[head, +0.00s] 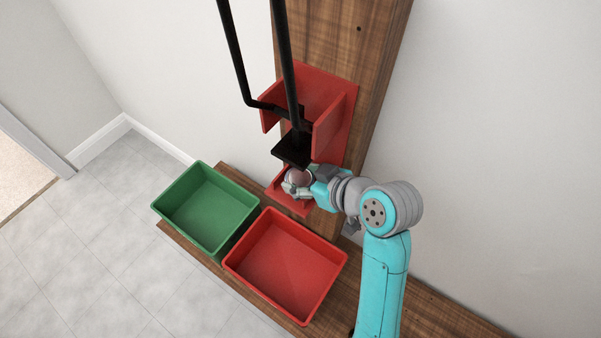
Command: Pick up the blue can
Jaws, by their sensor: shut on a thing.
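My gripper (299,190) is at the foot of a red wall-mounted can crusher (333,140), just below its black press plate. It is shut on a small round can (299,176). Only the can's dull pinkish-grey top shows between the fingers. No blue shows on it, and its side is hidden by the fingers. I cannot tell whether the can still touches the crusher's red base.
A green bin (178,187) and a red bin (245,237), both empty, stand on a wooden base (430,304) to the left and below. Black lever bars (284,55) run up from the crusher. Grey tiled floor (85,240) is clear at left.

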